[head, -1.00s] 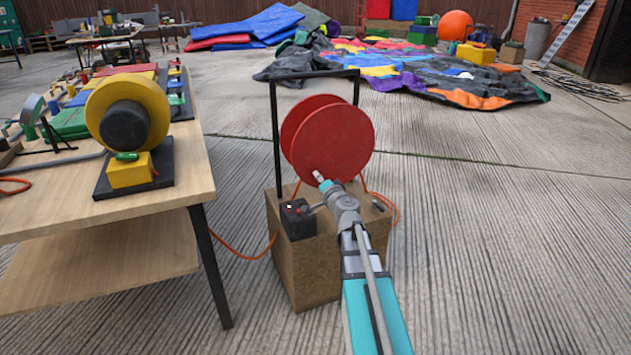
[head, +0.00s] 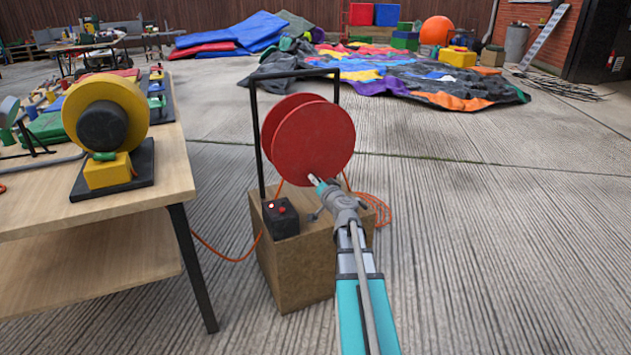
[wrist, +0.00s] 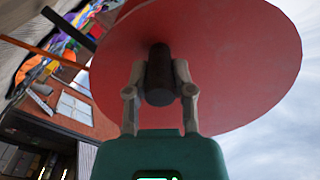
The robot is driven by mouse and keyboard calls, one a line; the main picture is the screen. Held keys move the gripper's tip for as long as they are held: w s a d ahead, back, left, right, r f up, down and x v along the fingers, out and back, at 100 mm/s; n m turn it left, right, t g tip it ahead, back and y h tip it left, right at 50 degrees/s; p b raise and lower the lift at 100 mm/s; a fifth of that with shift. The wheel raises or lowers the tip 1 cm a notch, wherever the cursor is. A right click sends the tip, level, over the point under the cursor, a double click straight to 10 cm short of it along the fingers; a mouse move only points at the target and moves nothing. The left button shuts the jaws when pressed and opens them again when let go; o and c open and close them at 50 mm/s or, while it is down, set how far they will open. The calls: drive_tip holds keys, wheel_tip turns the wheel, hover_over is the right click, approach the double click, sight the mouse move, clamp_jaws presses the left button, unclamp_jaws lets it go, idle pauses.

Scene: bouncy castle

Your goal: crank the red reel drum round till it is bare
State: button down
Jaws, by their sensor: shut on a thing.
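The red reel drum (head: 313,143) has two red discs and hangs in a black frame (head: 254,140) on a brown box (head: 292,270). The space between its discs is narrow in the head view, and I cannot tell whether cable is wound there. In the wrist view the red disc (wrist: 235,60) fills the upper part. My gripper (head: 318,184) is at the lower front edge of the near disc. In the wrist view my gripper (wrist: 160,85) has its two fingers closed on either side of a dark crank handle (wrist: 159,72) that stands out from the disc.
A small black box with a red button (head: 281,217) sits on the brown box. Orange cable (head: 378,205) lies behind it and runs down to the ground. A wooden table (head: 150,195) with a yellow blower (head: 105,115) stands at left. The concrete on the right is clear.

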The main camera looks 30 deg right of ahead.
drive_tip(key=shift+s+f, duration=0.1)
drive_tip(key=shift+c, duration=2.4)
unclamp_jaws()
drive_tip(key=shift+d, duration=0.1)
drive_tip(key=s+a, duration=0.1)
drive_tip(key=s, duration=1)
drive_tip(key=shift+s+a, duration=0.4)
